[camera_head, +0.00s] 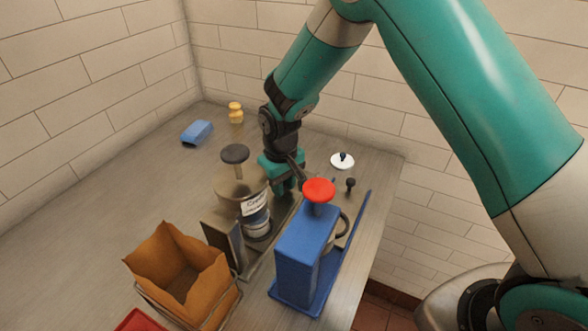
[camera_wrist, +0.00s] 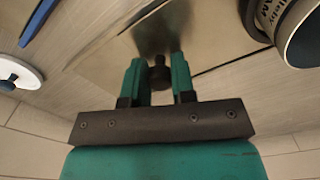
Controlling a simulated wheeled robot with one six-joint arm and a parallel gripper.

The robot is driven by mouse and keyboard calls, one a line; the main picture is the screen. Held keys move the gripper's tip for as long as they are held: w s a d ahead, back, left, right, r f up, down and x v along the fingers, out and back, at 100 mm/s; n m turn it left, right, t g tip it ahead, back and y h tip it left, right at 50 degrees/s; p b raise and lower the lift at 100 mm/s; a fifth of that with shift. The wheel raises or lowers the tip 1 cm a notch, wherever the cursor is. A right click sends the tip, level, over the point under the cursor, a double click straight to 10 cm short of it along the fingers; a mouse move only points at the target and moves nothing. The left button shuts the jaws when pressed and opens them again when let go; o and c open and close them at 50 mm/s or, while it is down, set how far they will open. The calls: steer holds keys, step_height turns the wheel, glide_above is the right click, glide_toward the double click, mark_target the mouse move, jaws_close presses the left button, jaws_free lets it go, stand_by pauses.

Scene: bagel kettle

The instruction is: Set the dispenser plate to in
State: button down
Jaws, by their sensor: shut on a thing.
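My teal gripper (camera_head: 284,186) is low behind the steel dispenser (camera_head: 232,190), which has a dark knob on top and a paper label. In the wrist view my gripper (camera_wrist: 155,78) is shut on a small black knob (camera_wrist: 160,74), with one finger on each side of it. The knob is at the near end of a shiny metal plate (camera_wrist: 162,32), which looks like the dispenser plate. The plate's far end runs out of the wrist view, so I cannot tell how far in it is. In the head view my gripper hides the knob.
A blue machine (camera_head: 296,262) with a red knob (camera_head: 319,190) stands right of the dispenser. A brown paper bag (camera_head: 160,258) in a wire holder is at front left. A white lid (camera_head: 342,160), a blue block (camera_head: 197,132) and a yellow object (camera_head: 235,113) lie farther back.

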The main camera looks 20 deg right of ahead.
mark_target(276, 201)
steer(key=shift+s+a, duration=0.95)
steer(key=c, duration=0.9)
jaws_free()
steer(key=shift+s+a, duration=0.1)
steer(key=shift+a, duration=0.05)
steer(key=shift+c, duration=0.2)
steer(key=shift+r, duration=0.35)
step_height(276, 201, up, 17)
steer(key=b, duration=0.2)
steer(key=shift+f, duration=0.15)
